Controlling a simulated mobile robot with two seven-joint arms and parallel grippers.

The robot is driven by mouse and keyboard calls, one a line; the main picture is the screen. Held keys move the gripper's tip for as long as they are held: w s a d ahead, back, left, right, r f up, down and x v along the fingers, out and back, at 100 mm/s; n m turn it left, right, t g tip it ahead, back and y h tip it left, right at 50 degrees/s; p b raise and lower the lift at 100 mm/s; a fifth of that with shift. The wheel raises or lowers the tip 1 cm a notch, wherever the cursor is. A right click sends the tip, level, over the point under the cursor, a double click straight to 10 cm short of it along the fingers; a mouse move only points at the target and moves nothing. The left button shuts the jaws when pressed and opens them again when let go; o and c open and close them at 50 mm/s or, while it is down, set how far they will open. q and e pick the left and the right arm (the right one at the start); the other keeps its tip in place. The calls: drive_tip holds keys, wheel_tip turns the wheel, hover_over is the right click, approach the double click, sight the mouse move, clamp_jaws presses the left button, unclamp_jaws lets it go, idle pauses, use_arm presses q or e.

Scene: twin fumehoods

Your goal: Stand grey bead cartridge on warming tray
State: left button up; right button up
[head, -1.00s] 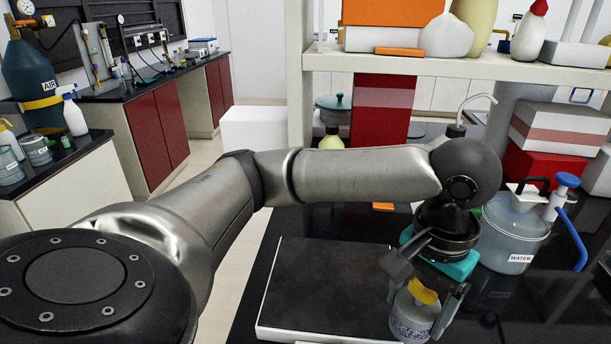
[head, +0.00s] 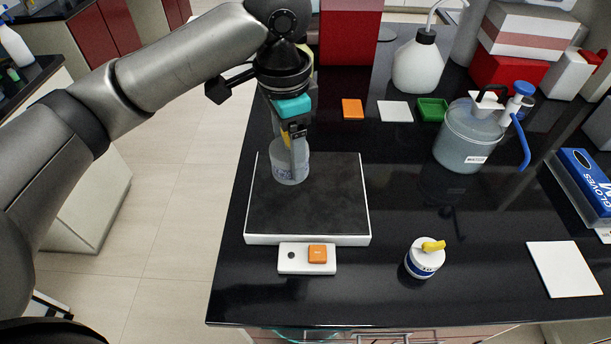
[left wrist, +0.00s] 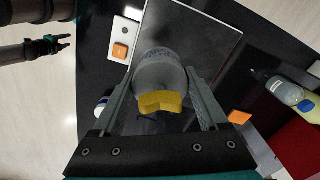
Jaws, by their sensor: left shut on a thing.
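The grey bead cartridge (head: 290,165) is a translucent grey bottle with blue print and a yellow cap. My left gripper (head: 293,135) is shut on it near the cap and holds it upright over the back part of the warming tray (head: 322,215). I cannot tell whether its base touches the tray's dark top. In the left wrist view the cartridge (left wrist: 158,72) sits between the two fingers, with the tray (left wrist: 205,45) behind it. My right gripper (left wrist: 62,43) shows small at the upper left of that view, fingers apart and empty.
A white switch box (head: 292,264) with an orange button adjoins the tray's front. A white, blue-banded cartridge with yellow cap (head: 424,261) stands right of it. A water jug (head: 466,138), wash bottle (head: 416,68) and white mat (head: 564,269) are also there. The bench between is mostly clear.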

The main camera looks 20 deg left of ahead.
use_arm(q)
drive_tip(key=w+d+r+m+p, duration=0.1)
drive_tip(key=w+r+m+p, duration=0.4)
drive_tip(key=m, duration=0.5)
drive_tip(key=m+p, duration=0.2)
drive_tip(key=m, duration=0.2)
hover_over(308, 196)
wheel_tip(308, 196, down, 13)
drive_tip(key=shift+w+r, duration=0.1)
drive_tip(key=shift+f, duration=2.2)
drive_tip(key=shift+b, duration=0.3)
drive_tip(key=shift+f, duration=0.2)
drive_tip(key=o, duration=1.4)
drive_tip(key=shift+o, duration=0.2)
